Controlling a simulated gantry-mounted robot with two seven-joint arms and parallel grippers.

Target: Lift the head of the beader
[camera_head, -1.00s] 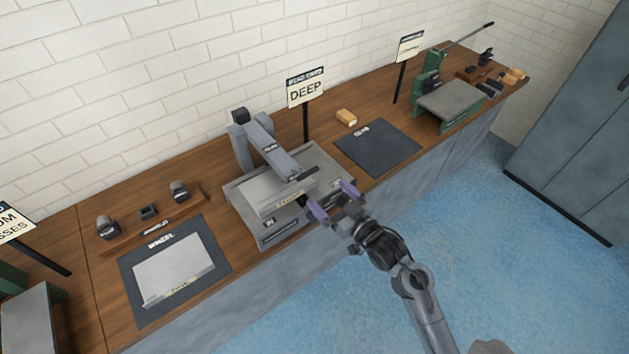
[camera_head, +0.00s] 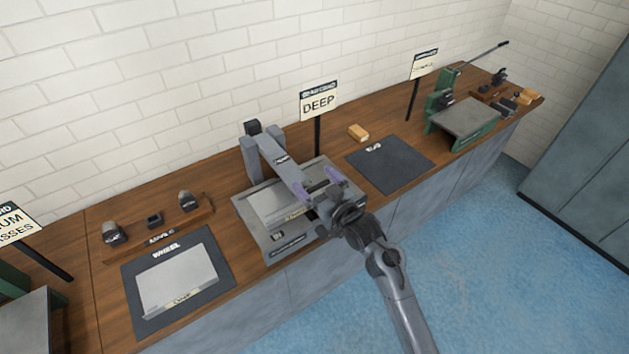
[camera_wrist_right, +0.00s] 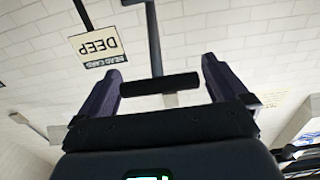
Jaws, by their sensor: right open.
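The beader (camera_head: 249,205) is a grey machine with a flat bed on the bench. Its head (camera_head: 281,164) is a long grey arm reaching forward from a rear post, low over a metal sheet (camera_head: 267,208) on the bed. In the right wrist view, a black handle bar (camera_wrist_right: 160,84) at the front of the head lies crosswise between my fingers, with small gaps at its ends. My right gripper (camera_head: 318,184) is open, its purple fingers at the head's front end; it also shows in the wrist view (camera_wrist_right: 161,68). My left gripper is out of view.
A "DEEP" sign (camera_head: 319,102) stands behind the beader. Left is a dark mat (camera_head: 221,262) with a metal sheet; right is an empty dark mat (camera_head: 400,168) and a tan block (camera_head: 358,133). A green machine (camera_head: 482,139) stands farther right.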

